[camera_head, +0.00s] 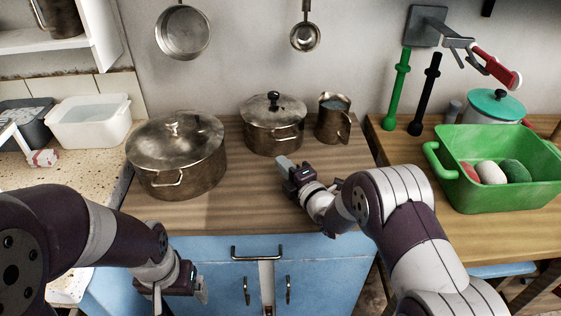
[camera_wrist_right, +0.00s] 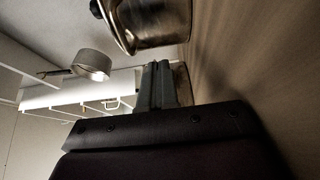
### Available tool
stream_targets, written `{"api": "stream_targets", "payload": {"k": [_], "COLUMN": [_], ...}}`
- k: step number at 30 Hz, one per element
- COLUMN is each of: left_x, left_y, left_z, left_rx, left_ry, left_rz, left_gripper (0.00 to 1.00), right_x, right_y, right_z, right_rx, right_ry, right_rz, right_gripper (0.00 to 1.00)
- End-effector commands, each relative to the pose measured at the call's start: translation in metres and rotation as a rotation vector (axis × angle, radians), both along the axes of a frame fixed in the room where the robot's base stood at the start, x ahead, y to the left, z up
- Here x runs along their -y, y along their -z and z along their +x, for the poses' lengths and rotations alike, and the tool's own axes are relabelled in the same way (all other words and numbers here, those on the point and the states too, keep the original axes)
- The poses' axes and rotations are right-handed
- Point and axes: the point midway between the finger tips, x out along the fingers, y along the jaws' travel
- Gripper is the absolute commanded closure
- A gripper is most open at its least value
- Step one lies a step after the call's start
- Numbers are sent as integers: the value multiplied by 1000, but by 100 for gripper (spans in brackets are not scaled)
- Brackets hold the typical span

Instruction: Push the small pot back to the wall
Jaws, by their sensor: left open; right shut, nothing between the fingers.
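The small pot (camera_head: 273,133) is metal with a lid and a black knob. It stands upright on the wooden counter near the back wall, and it also shows at the top of the right wrist view (camera_wrist_right: 158,22). My right gripper (camera_head: 283,162) is shut and empty, low over the counter just in front of the pot. Its closed fingers also show in the right wrist view (camera_wrist_right: 158,85). I cannot tell whether they touch the pot. My left gripper (camera_head: 202,289) is open, low in front of the blue cabinet, away from the pot.
A large lidded pot (camera_head: 177,160) stands left of the small pot, and a metal jug (camera_head: 333,120) stands close on its right. The wall (camera_head: 245,60) is behind, with a hanging pan (camera_head: 182,33) and ladle (camera_head: 305,37). A green basin (camera_head: 500,190) stands at right.

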Motion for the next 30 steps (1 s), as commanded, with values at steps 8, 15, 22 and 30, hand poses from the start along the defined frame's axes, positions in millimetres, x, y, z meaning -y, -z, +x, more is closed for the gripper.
{"api": "stream_targets", "payload": {"k": [8,15,22,30], "left_x": [0,0,0,0], "left_y": [-2,-3,-3,-6], "left_z": [0,0,0,0], "left_rx": [0,0,0,0], "left_ry": [0,0,0,0], "left_rz": [0,0,0,0], "left_gripper": [9,9,9,9], "right_x": [18,34,37,31], "right_y": [0,0,0,-3], "right_z": [-31,-59,-65,-66], "right_rx": [-2,-1,-1,-1], "right_ry": [1,1,1,-10], "right_rz": [0,0,0,0], "right_gripper": [100,100,100,61]}}
